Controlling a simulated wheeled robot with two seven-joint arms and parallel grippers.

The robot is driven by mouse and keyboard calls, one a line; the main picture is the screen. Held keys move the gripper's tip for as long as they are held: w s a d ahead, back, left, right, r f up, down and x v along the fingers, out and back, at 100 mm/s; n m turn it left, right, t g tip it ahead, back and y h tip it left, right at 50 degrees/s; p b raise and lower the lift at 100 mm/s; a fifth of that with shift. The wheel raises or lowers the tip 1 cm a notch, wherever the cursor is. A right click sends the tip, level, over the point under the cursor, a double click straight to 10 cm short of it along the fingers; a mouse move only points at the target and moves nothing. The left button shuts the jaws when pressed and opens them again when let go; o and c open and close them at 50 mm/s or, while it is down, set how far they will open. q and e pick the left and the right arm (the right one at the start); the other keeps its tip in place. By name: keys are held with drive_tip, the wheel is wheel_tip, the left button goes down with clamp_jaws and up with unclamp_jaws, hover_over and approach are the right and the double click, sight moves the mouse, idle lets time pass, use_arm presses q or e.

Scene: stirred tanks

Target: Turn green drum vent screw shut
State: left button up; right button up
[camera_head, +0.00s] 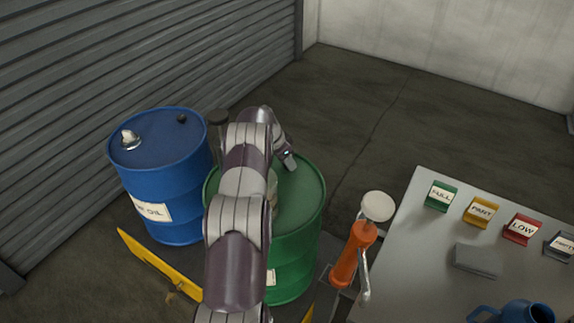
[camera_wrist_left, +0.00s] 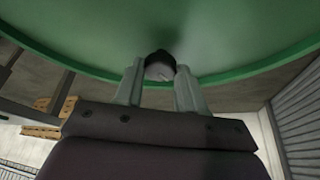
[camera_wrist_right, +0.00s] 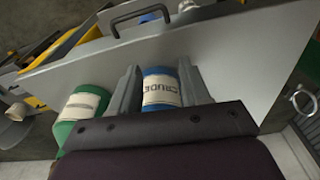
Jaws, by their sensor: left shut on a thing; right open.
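The green drum (camera_head: 297,240) stands upright in the middle of the head view, partly hidden behind my left arm. My left gripper (camera_head: 288,160) is at the far part of its lid. In the left wrist view the green lid (camera_wrist_left: 230,40) fills the top. There my left gripper (camera_wrist_left: 158,76) is shut on a small dark, round vent screw (camera_wrist_left: 158,62) near the lid's rim. The screw is hidden in the head view, and how far it is turned cannot be told. My right gripper (camera_wrist_right: 160,80) is open and shows only in the right wrist view.
A blue drum (camera_head: 165,190) stands left of the green one. An orange hand pump (camera_head: 353,255) stands right of it. The grey table (camera_head: 420,270) holds level cards and a blue jug (camera_head: 525,313). A blue can (camera_wrist_right: 160,90) shows between my right fingers, a green can (camera_wrist_right: 80,112) beside them.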

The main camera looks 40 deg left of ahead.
use_arm(q)
drive_tip(key=shift+r+m+g+h+p, duration=0.2)
drive_tip(key=shift+m+p, duration=0.3)
drive_tip(key=shift+p, duration=0.75)
drive_tip(key=shift+r+m+g+h+p, duration=0.15)
drive_tip(key=shift+m+p, duration=0.35)
drive_tip(key=shift+p, duration=0.75)
drive_tip(key=shift+f+m+p, duration=0.3)
drive_tip(key=shift+f+p, duration=0.05)
drive_tip(key=shift+p, duration=0.35)
drive_tip(key=shift+f, duration=0.1)
drive_tip(key=o, duration=1)
drive_tip(key=shift+o, duration=0.2)
drive_tip(key=p+v, duration=0.2)
drive_tip(key=v, duration=1.1)
drive_tip(key=shift+p, duration=0.3)
